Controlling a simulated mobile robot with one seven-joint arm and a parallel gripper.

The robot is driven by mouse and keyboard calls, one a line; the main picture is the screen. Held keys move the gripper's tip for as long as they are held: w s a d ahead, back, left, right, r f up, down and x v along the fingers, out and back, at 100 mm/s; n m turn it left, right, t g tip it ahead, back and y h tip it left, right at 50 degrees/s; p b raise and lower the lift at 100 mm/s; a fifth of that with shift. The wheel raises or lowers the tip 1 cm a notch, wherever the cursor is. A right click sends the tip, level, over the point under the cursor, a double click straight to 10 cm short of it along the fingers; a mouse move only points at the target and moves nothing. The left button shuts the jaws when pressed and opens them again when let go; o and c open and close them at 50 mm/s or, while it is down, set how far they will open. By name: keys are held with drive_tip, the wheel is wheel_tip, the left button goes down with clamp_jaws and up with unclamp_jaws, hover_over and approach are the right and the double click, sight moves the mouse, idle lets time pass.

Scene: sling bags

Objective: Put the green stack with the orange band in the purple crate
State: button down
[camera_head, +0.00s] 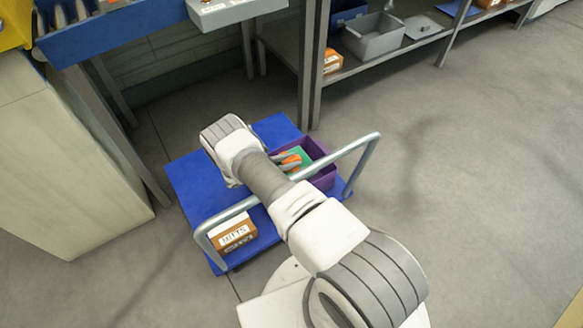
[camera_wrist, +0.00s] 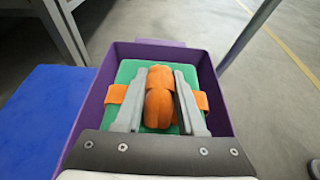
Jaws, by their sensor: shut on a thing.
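The green stack with the orange band is a flat green block (camera_wrist: 132,72) with an orange strap and a raised orange lump on top. It shows within the rim of the purple crate (camera_wrist: 218,97) in the wrist view. My gripper (camera_wrist: 158,100) is shut on the raised orange part, one grey finger on each side. In the head view the green stack (camera_head: 305,156) shows inside the purple crate (camera_head: 322,176), partly hidden by my arm and gripper (camera_head: 288,163). I cannot tell whether the stack touches the crate floor.
The crate stands on a blue cart (camera_head: 185,177) with metal handles (camera_head: 368,150). A box marked MITTS (camera_head: 233,236) sits at the cart's front. A shelf with a grey bin (camera_head: 373,36) stands behind. Grey floor is open to the right.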

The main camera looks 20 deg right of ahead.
drive_tip(key=shift+f+b, duration=0.45)
drive_tip(key=shift+f, duration=0.9)
drive_tip(key=shift+f, duration=0.35)
drive_tip(key=shift+f, duration=0.25)
drive_tip(key=c, duration=0.5)
unclamp_jaws()
